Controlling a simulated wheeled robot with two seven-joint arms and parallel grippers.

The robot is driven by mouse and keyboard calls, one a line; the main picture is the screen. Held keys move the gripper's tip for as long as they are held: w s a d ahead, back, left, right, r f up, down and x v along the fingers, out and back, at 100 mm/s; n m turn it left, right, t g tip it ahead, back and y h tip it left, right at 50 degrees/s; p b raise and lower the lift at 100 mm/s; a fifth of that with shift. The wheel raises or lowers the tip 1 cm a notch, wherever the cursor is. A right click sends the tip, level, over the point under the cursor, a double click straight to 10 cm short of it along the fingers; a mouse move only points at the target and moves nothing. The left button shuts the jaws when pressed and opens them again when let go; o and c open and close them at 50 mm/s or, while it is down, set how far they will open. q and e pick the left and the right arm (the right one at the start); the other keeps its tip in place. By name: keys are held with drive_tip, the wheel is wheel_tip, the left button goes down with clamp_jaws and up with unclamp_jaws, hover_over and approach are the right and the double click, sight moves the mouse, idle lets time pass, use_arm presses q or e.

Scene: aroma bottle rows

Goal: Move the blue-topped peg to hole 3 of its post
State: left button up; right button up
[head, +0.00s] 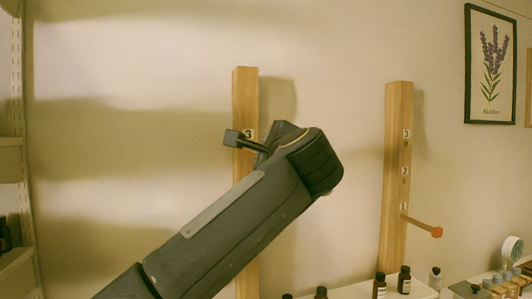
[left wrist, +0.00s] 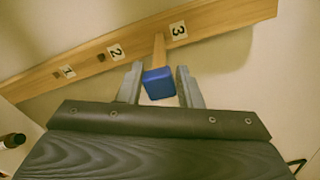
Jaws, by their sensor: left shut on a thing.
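The blue-topped peg (left wrist: 158,84) is between the fingers of my left gripper (left wrist: 159,76), which is shut on it. Its wooden shaft runs from the blue end to the post (left wrist: 215,20) beside the label 3 and meets it there. Whether the shaft is inside hole 3 is hard to tell. Holes 1 and 2 show dark and empty beside their labels. In the head view the left post (head: 245,92) stands behind my left arm, which hides the peg and most of the gripper. My right gripper is not in view.
A second wooden post (head: 397,120) stands to the right, with an orange-topped peg (head: 425,227) at its label 1. Several small dark bottles (head: 404,280) stand along the bottom right. A lavender picture (head: 490,63) hangs on the wall. Shelves are at the left edge.

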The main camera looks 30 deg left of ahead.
use_arm(q)
drive_tip(key=shift+w+a, duration=0.1)
drive_tip(key=o, duration=1.1)
drive_tip(key=shift+c, duration=0.2)
drive_tip(key=b+v, duration=0.2)
drive_tip(key=v, duration=0.5)
drive_tip(key=shift+s+d, duration=0.25)
drive_tip(key=shift+d, duration=0.05)
